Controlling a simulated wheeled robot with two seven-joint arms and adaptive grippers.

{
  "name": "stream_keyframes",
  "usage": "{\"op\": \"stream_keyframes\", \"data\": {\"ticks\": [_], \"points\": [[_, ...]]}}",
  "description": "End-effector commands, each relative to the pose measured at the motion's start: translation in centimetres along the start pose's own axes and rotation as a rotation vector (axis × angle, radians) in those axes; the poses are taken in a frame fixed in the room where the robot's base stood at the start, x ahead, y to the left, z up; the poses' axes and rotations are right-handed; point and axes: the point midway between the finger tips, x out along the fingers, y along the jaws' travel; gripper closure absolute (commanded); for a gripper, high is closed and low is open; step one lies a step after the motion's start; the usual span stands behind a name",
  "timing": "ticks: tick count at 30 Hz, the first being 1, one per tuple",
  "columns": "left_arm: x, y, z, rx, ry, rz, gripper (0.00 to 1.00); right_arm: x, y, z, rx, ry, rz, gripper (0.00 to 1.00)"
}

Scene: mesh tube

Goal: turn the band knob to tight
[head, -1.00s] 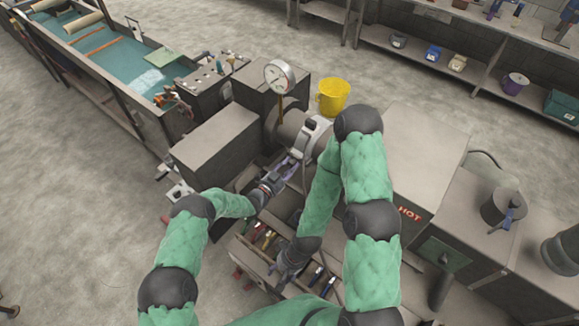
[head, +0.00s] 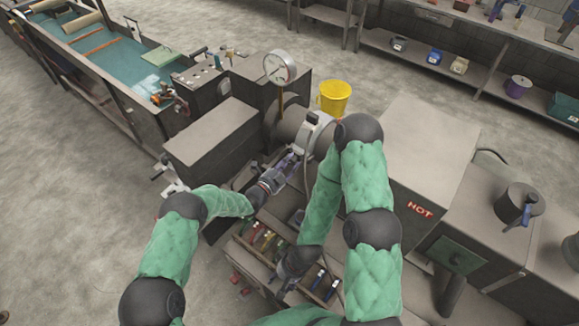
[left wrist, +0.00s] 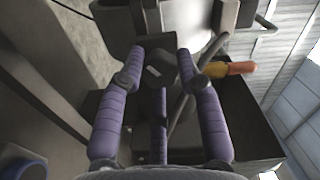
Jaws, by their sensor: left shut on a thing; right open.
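The band knob (left wrist: 160,70) is a small dark faceted knob in the left wrist view, between the purple fingers of my left gripper (left wrist: 157,82). The gripper is shut on it. In the head view my left gripper (head: 287,164) is at the lower left of the pale band housing (head: 316,131) around the machine's barrel. The knob is hidden there by the fingers, and I cannot read its setting. My right gripper (head: 281,286) is open and low over the tool drawer, partly hidden by its own arm.
A dial gauge (head: 280,67) stands above the barrel. A yellow bucket (head: 334,97) is behind it. The drawer (head: 240,252) holds several coloured-handled tools. A box marked HOT (head: 420,150) stands right of my right arm. A blue-green water trough (head: 115,62) is at the upper left.

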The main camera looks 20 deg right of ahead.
Motion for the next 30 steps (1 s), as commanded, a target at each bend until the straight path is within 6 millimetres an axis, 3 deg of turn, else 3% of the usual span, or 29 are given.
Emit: {"op": "stream_keyframes", "data": {"ticks": [18,19,21,30], "points": [[0.25,-0.39,-0.42,0.061,0.01,-0.006,0.98,0.5,0.18,-0.03,0.0,0.0,0.0,0.42],[0.25,-0.39,-0.42,0.06,0.01,-0.006,0.62,0.5,0.18,-0.03,0.0,0.0,0.0,0.42],[0.25,-0.37,-0.42,0.06,0.01,-0.006,0.43,0.5,0.18,-0.03,0.0,0.0,0.0,0.42],[0.08,-0.12,-0.18,0.056,0.004,-0.002,0.42,0.52,0.19,-0.03,0.0,0.0,0.0,0.42]]}}
